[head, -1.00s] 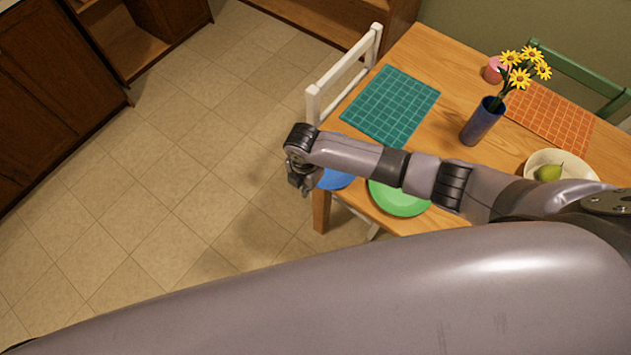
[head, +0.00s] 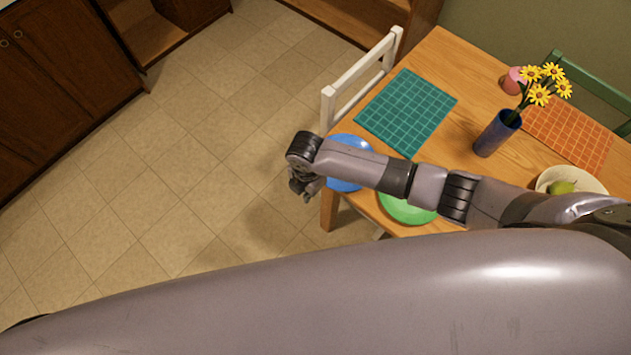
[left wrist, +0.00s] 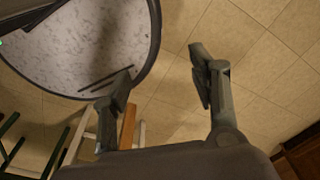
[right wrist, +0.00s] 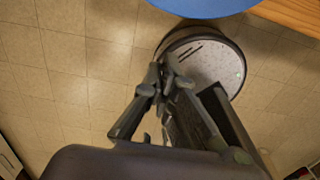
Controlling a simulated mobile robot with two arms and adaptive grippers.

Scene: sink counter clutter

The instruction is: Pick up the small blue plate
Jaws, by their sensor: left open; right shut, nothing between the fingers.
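The blue plate (head: 352,141) lies at the near-left corner of the wooden table in the head view. My right forearm crosses over it and hides its middle. Its edge also shows at the top of the right wrist view (right wrist: 200,6). My right gripper (head: 302,188) is left of the plate, out past the table edge over the floor. In the right wrist view its fingers (right wrist: 164,72) are together and empty, apart from the plate. My left gripper (left wrist: 163,78) is open and empty in its wrist view, over the floor; the head view does not show it.
A green plate (head: 405,210) sits right of the blue one, partly under my arm. A teal placemat (head: 407,112), a vase of yellow flowers (head: 497,135) and a bowl with a pear (head: 590,181) are farther off. A white chair (head: 362,80) stands at the table's left side.

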